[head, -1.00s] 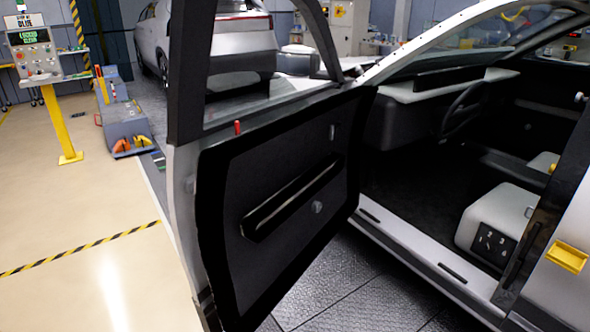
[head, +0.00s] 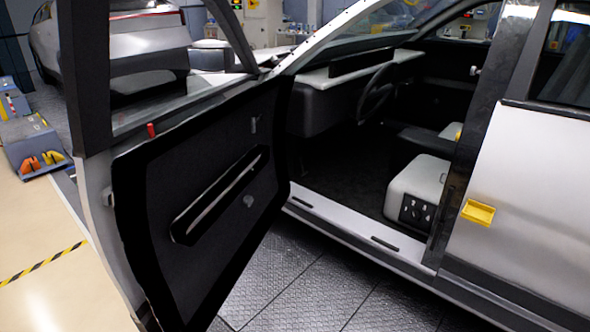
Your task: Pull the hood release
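The car's front door (head: 210,215) stands wide open on the left, with its dark inner panel facing me. Through the doorway I see the dashboard (head: 345,85), the steering wheel (head: 377,93) and the dark footwell (head: 340,165). I cannot make out a hood release lever for certain; the area under the dashboard is dark and partly behind the door edge. Neither of my grippers shows in the head view.
The door sill (head: 350,225) runs low across the opening. The white seat base (head: 415,190) stands inside at the right. A yellow handle (head: 478,212) is on the rear door. The dark floor plates (head: 310,285) before the opening are clear. Another car (head: 110,50) stands behind.

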